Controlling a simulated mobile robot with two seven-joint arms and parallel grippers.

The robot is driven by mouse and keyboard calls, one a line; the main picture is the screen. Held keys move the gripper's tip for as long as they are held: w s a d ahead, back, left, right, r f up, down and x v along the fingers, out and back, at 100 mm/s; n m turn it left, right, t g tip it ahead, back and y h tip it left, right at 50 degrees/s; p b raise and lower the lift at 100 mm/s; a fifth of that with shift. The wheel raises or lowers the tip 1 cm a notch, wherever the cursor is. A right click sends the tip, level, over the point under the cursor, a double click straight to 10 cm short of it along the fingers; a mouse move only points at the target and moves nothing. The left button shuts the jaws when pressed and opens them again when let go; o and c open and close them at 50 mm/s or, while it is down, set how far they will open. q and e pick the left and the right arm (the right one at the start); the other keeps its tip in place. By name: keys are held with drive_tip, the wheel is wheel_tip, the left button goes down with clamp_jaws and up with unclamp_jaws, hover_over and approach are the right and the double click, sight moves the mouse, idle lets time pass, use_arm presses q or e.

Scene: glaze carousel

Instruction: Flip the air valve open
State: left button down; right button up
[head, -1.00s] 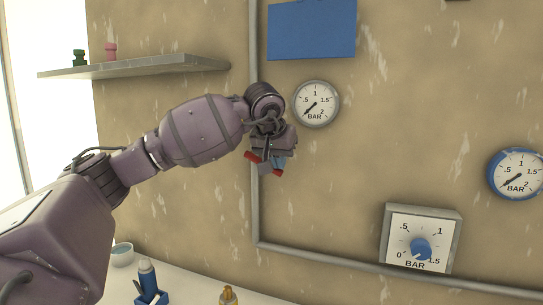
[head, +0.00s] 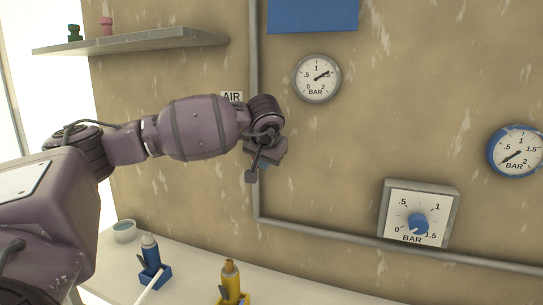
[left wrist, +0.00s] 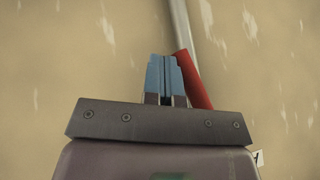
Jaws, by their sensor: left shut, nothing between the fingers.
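The air valve's red lever (left wrist: 192,80) shows in the left wrist view, slanting close along the grey pipe (left wrist: 182,28). My left gripper (left wrist: 164,78) has its blue fingers together and empty, just left of the lever; I cannot tell whether they touch. In the head view my left gripper (head: 266,163) is in front of the pipe and hides the valve. An AIR label (head: 232,97) is on the wall above my wrist. The round white gauge (head: 317,78) above has its needle pointing up and right, near 1.5. My right gripper is not in view.
A grey box with a blue knob (head: 418,223) and a blue-rimmed gauge (head: 516,151) are on the wall at right. A shelf (head: 135,42) is at upper left. Bottles in blue (head: 150,252) and yellow (head: 231,280) holders stand on the counter below.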

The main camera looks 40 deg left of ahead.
use_arm(q)
drive_tip(key=shift+s+a+f+m+g+y, duration=0.15)
drive_tip(key=shift+a+f+m+y, duration=0.2)
drive_tip(key=shift+y, duration=0.25)
drive_tip(key=shift+s+a+f+m+g+y, duration=0.1)
drive_tip(key=shift+a+f+m+g+y, duration=0.1)
drive_tip(key=shift+a+y, duration=0.35)
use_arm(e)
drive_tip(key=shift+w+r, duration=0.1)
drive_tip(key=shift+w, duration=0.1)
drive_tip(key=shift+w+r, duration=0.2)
use_arm(q)
drive_tip(key=shift+d, duration=0.1)
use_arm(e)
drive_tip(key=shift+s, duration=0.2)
